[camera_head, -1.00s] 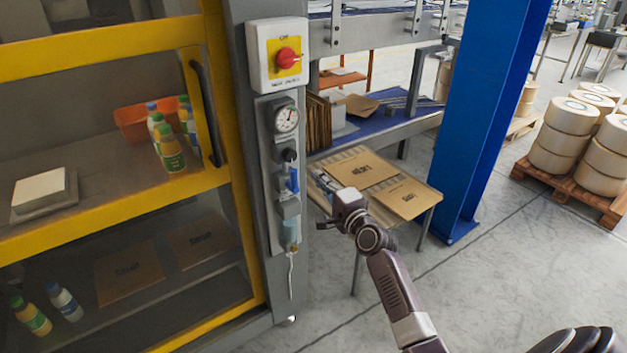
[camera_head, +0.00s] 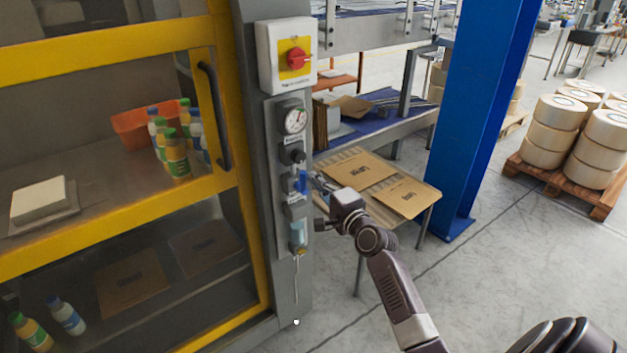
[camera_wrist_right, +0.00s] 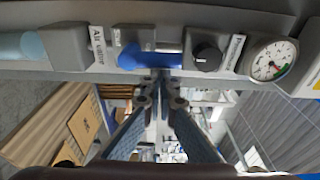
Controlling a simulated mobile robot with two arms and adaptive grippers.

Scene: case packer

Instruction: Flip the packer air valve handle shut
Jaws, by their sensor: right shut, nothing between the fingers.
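The air valve's blue handle (camera_head: 302,181) is on the grey panel of the packer's post, below the gauge and a black knob. It looks roughly upright, along the panel's length. In the right wrist view the blue handle (camera_wrist_right: 150,61) lies across the top middle, beside an "Air valve" label (camera_wrist_right: 97,46) and a partly hidden label. My right gripper (camera_head: 317,184) is shut and empty, its fingertips right at the handle from the right. The wrist view shows the fingertips (camera_wrist_right: 161,76) together at the handle's edge; I cannot tell whether they touch. My left gripper is not in view.
A clear bowl (camera_head: 297,232) is below. A table with cartons (camera_head: 357,171) stands behind my right gripper, and a blue column (camera_head: 480,110) is farther right.

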